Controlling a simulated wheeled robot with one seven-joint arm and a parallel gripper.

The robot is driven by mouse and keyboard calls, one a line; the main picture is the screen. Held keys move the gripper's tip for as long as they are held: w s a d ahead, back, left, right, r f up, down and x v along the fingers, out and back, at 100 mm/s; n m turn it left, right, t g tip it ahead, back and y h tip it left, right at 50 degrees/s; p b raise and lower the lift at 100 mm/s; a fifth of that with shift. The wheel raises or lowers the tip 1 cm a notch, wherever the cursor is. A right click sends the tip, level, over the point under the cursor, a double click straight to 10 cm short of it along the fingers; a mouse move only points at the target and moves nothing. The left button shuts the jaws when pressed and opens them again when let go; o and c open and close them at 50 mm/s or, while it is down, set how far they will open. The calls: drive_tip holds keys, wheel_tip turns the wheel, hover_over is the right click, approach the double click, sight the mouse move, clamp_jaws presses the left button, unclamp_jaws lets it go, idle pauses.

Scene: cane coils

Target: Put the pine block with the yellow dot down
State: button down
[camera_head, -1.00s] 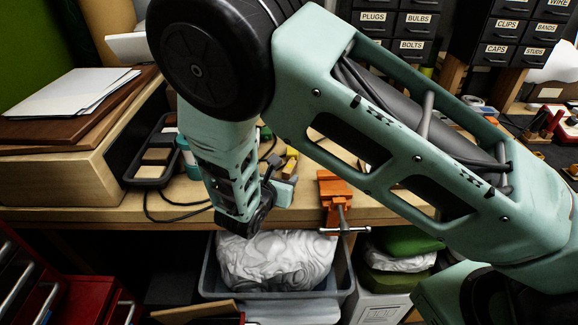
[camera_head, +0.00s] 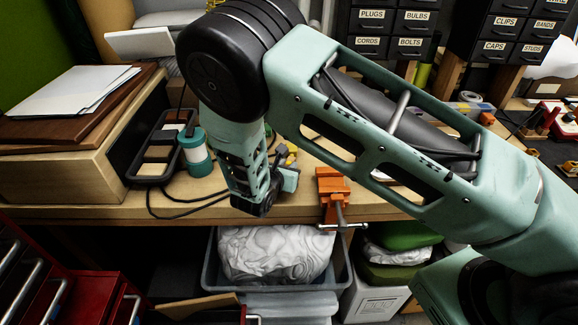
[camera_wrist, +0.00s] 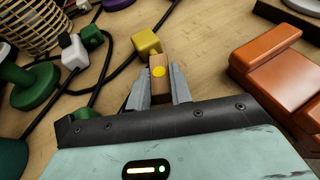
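The pine block with the yellow dot (camera_wrist: 158,62) is a small wooden piece between the two grey fingers of my gripper (camera_wrist: 159,80) in the wrist view. The fingers press against its sides, with the dot facing the camera. Whether its underside touches the bench cannot be told. In the head view my gripper (camera_head: 289,172) is low over the bench's front part, left of the orange vise. My arm hides most of the fingers there, and the block cannot be made out clearly.
A yellow block (camera_wrist: 146,42) lies just beyond the held block. The orange vise (camera_head: 332,188) stands to the right. Green and white blocks (camera_wrist: 74,52) and dark cables lie to the left. A black tray (camera_head: 157,151) and a teal jar (camera_head: 195,154) are farther left on the bench (camera_head: 120,210).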

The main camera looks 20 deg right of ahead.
drive_tip(key=shift+r, duration=0.15)
wheel_tip(320, 180, up, 10)
drive_tip(key=b, duration=0.2)
idle(0.5)
drive_tip(key=shift+s, duration=0.1)
